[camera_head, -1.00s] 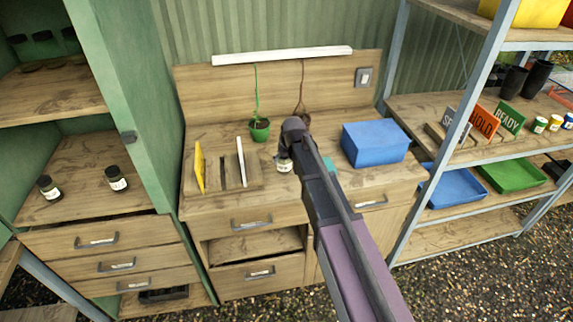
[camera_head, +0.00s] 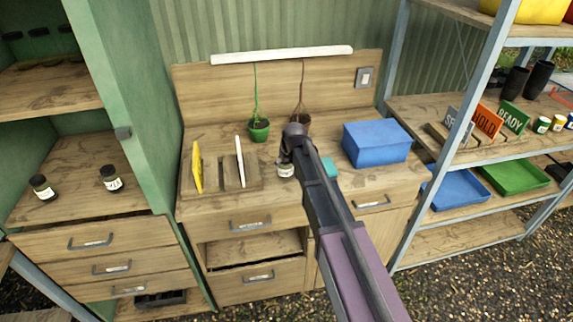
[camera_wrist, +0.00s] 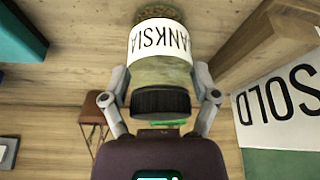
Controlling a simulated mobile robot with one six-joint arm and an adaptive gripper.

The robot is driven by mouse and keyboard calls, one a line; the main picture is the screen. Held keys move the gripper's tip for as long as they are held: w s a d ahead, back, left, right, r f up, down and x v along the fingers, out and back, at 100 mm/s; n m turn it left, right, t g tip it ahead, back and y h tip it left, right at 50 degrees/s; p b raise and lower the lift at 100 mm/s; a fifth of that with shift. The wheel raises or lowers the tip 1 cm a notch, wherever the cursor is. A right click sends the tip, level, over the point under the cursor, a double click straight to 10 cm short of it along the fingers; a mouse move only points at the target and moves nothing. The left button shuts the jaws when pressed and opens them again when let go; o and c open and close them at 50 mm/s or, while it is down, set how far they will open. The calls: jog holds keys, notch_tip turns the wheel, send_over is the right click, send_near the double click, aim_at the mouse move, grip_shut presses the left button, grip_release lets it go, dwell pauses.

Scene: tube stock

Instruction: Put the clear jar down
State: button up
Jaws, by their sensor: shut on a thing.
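The clear jar (camera_wrist: 160,70) has a black lid, a white label reading "BANKSIA" and greenish-brown contents. My gripper (camera_wrist: 162,95) is shut on it, with one finger on each side near the lid. In the head view the jar (camera_head: 286,171) is at the wooden workbench (camera_head: 215,207), just below my gripper (camera_head: 287,158), between a slotted wooden rack and a teal block. I cannot tell whether its base touches the bench top. My arm hides part of the bench to the right.
The teal block (camera_head: 329,167) and a blue box (camera_head: 376,145) are right. A "SOLD" sign (camera_wrist: 275,105) is close by.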

jog(key=o, duration=1.1)
jog(key=shift+f, duration=0.1)
jog(key=shift+o, duration=0.2)
jog(key=shift+r, duration=0.2)
jog(key=p+v, duration=1.1)
jog(key=v, duration=0.1)
dwell(0.4)
jog(key=s+d+f+m+g+h, duration=0.1)
jog(key=s+d+m+g, duration=0.3)
jog(key=s+d, duration=1.7)
jog(key=shift+s+f+m+h, duration=0.3)
jog(key=shift+s+m+h, duration=0.15)
jog(key=shift+m, duration=0.25)
jog(key=shift+d, duration=0.15)
